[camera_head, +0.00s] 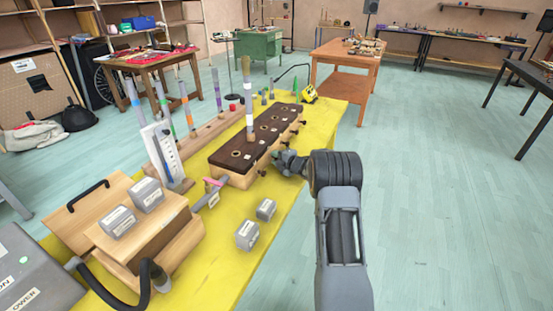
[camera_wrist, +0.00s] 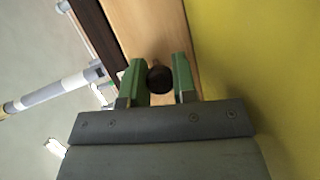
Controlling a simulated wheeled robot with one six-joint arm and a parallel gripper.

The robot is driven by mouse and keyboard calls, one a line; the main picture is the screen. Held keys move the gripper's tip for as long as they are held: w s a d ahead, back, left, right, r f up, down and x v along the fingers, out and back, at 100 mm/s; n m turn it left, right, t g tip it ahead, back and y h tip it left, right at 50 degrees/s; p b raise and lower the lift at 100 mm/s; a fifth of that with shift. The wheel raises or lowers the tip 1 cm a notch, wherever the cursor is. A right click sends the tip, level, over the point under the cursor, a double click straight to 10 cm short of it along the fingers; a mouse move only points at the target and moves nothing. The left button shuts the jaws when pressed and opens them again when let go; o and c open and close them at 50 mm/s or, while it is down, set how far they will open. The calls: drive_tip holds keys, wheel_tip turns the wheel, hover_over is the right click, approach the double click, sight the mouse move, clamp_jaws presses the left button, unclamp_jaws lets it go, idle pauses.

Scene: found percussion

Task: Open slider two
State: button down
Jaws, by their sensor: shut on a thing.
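A long wooden box (camera_head: 231,177) with a dark brown top (camera_head: 240,160) lies on the yellow table. The top has a row of round holes, and small dark slider knobs (camera_head: 294,132) stick out along its right side. My gripper (camera_head: 277,157) is at that side, near the front end of the box. In the wrist view its green fingers (camera_wrist: 160,80) are shut on a dark round knob (camera_wrist: 160,79) in front of the pale wooden side. I cannot read which slider number this knob bears. A banded tube (camera_head: 248,100) stands upright in the dark top.
The yellow table (camera_head: 222,236) holds grey weight blocks (camera_head: 247,235), a wooden case (camera_head: 165,238), a white gauge panel (camera_head: 160,155) and a rack of upright tubes (camera_head: 203,135) behind the box. Open floor (camera_head: 440,190) lies to the right.

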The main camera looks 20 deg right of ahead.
drive_tip(key=shift+s+d+f+b, duration=0.1)
drive_tip(key=shift+s+d+b, duration=0.35)
drive_tip(key=shift+s+d, duration=0.6)
drive_tip(key=c, duration=1.2)
unclamp_jaws()
drive_tip(key=shift+a, duration=0.1)
drive_tip(key=v, duration=1.4)
drive_tip(key=shift+w, duration=0.1)
